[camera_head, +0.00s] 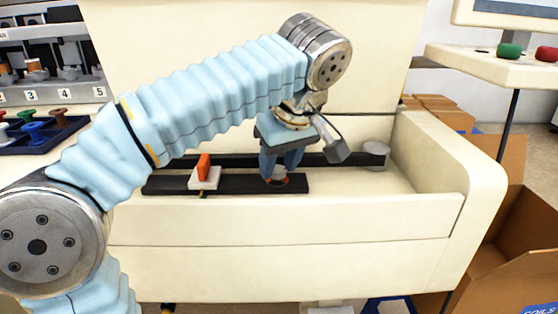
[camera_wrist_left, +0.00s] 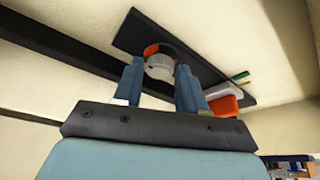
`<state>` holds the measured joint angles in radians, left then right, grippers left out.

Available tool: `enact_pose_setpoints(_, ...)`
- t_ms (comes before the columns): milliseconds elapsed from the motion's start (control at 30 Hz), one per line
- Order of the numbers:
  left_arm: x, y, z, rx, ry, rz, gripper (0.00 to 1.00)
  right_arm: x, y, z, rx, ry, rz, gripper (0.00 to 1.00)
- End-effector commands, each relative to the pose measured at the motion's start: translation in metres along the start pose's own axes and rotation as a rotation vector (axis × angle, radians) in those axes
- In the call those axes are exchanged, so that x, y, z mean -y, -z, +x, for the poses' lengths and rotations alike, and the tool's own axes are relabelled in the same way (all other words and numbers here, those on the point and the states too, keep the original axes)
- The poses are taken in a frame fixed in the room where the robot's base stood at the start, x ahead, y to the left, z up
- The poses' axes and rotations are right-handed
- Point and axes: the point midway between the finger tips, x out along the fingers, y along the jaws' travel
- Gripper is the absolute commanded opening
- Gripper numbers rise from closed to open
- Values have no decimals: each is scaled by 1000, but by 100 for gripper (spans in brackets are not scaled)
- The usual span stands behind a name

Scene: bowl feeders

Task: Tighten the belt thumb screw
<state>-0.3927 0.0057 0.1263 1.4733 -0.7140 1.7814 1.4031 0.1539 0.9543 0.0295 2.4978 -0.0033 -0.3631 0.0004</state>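The belt thumb screw (camera_head: 279,171) is a grey-white ribbed knob with an orange-red ring at its base, on a dark plate (camera_head: 238,184) of the cream machine. In the left wrist view the thumb screw (camera_wrist_left: 160,66) shows between and just beyond my fingertips. My left gripper (camera_head: 281,164) points down over it, with its blue fingers (camera_wrist_left: 160,72) apart on either side of the knob. Narrow gaps seem to show beside the knob, so I see no clear contact. My right gripper is not in view.
An orange-red lever on a white block (camera_head: 204,178) stands on the plate left of the screw. A dark belt (camera_head: 315,160) runs behind to a grey roller (camera_head: 375,154). The machine's raised right wall (camera_head: 440,150) bounds the bay. Cardboard boxes (camera_head: 515,250) stand at right.

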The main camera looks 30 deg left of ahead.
Motion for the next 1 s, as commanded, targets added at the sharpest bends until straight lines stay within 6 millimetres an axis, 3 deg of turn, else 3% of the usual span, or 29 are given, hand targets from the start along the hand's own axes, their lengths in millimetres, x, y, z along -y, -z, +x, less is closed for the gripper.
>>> enact_pose_setpoints(33, 0, 0, 0, 0, 0, 0, 33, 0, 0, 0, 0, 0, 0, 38)
enact_pose_setpoints(233, 0, 0, 0, 0, 0, 0, 3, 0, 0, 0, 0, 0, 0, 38)
enact_pose_setpoints(633, 1, 1, 0, 0, -33, 74, 3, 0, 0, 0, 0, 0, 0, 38)
enact_pose_setpoints(1000, 4, 2, 0, -2, -147, 350, 3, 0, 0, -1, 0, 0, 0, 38)
